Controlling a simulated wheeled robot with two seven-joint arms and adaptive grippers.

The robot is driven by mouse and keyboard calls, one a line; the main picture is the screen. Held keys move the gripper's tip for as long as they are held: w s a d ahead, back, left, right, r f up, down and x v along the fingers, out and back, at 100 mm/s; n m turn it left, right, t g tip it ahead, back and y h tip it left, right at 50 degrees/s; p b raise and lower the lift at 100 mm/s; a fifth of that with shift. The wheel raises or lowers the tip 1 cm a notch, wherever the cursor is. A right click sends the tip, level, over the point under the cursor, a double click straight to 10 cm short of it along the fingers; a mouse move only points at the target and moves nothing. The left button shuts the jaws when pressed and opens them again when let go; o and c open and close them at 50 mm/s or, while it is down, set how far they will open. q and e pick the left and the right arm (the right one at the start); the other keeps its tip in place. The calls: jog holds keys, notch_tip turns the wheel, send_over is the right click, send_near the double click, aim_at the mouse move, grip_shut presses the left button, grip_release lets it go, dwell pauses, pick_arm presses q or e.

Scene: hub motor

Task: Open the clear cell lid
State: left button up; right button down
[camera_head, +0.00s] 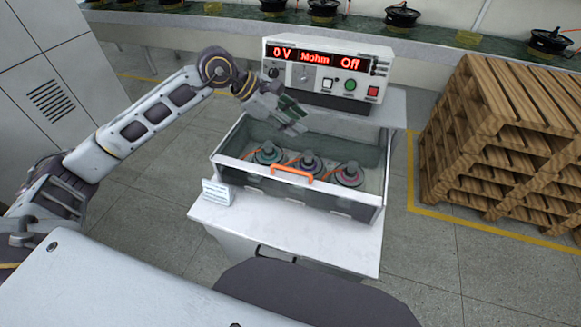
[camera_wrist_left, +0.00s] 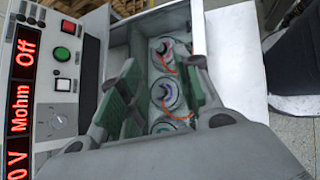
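The test cell (camera_head: 228,181) is a grey box with see-through greenish walls on a white stand. Its orange handle (camera_head: 292,174) is at the front edge, near the middle. I cannot make out whether a clear pane covers the top. Three hub motors (camera_head: 307,164) with orange wires sit inside; they also show in the left wrist view (camera_wrist_left: 167,95). My left gripper (camera_head: 295,116) is above the back left part of the cell, behind and apart from the handle. Its green-padded fingers (camera_wrist_left: 162,88) are spread and hold nothing. My right gripper is out of view.
A tester (camera_head: 325,72) with red displays reading 0 V, Mohm and Off stands behind the cell, close to my left gripper. A small white sign (camera_head: 218,192) stands at the cell's front left. Stacked wooden pallets (camera_head: 505,140) are at right. The stand's front strip is clear.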

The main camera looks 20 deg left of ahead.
aim_at(294, 170)
pick_arm(q)
jog(key=s+a+f+m+g+y, duration=0.2)
jog(key=s+a+f+y, duration=0.1)
jog(key=a+f, duration=0.1)
jog(key=shift+s+a+f+y, duration=0.25)
jog(key=shift+s+a+y, duration=0.1)
jog(key=shift+a, duration=0.45)
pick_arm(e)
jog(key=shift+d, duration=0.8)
pick_arm(q)
jog(key=shift+f, duration=0.1)
